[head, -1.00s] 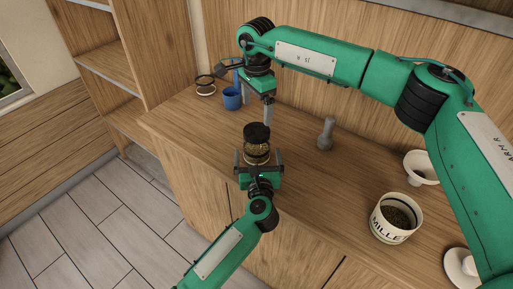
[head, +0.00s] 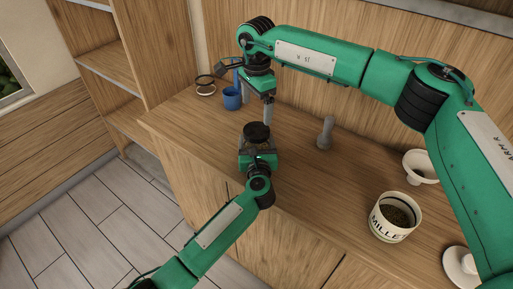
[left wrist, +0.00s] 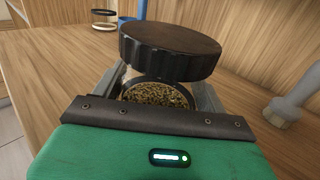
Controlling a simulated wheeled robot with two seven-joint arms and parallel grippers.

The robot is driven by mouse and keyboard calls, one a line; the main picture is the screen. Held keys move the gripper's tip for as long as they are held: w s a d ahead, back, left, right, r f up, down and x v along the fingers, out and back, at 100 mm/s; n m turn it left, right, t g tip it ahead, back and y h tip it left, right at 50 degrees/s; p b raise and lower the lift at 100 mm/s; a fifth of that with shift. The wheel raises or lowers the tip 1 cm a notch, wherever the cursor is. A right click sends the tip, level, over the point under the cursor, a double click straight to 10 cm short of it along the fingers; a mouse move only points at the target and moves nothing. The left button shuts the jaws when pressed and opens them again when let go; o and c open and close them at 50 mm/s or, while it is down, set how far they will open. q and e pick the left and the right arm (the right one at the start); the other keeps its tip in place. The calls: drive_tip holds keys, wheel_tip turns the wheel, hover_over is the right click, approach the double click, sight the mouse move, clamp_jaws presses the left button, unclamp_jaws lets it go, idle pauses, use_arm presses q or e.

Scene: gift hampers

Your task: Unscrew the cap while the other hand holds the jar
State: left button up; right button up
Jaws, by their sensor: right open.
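A small glass jar of grainy filling (left wrist: 155,93) with a wide black cap (head: 257,131) stands on the counter. The cap fills the upper middle of the left wrist view (left wrist: 170,50) and sits over the jar's top. My left gripper (head: 257,152) has one finger on each side of the jar, below the cap. I cannot tell whether its fingers press on the glass.
A MILLET canister (head: 393,216), a white funnel (head: 420,167) and a white lid (head: 462,267) are at the right.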

sight(256, 129)
use_arm(q)
drive_tip(key=c, duration=1.2)
use_arm(e)
drive_tip(key=m, duration=0.9)
drive_tip(key=shift+m, duration=0.4)
drive_tip(key=m, duration=0.4)
drive_tip(key=shift+m, duration=0.3)
drive_tip(key=m, duration=0.4)
drive_tip(key=shift+m, duration=0.4)
drive_tip(key=m, duration=1.5)
drive_tip(key=shift+m, duration=0.3)
drive_tip(key=m, duration=0.5)
drive_tip(key=shift+f+m, duration=0.35)
drive_tip(key=shift+m, duration=0.05)
wheel_tip(256, 129, down, 7)
drive_tip(key=shift+f, duration=0.2)
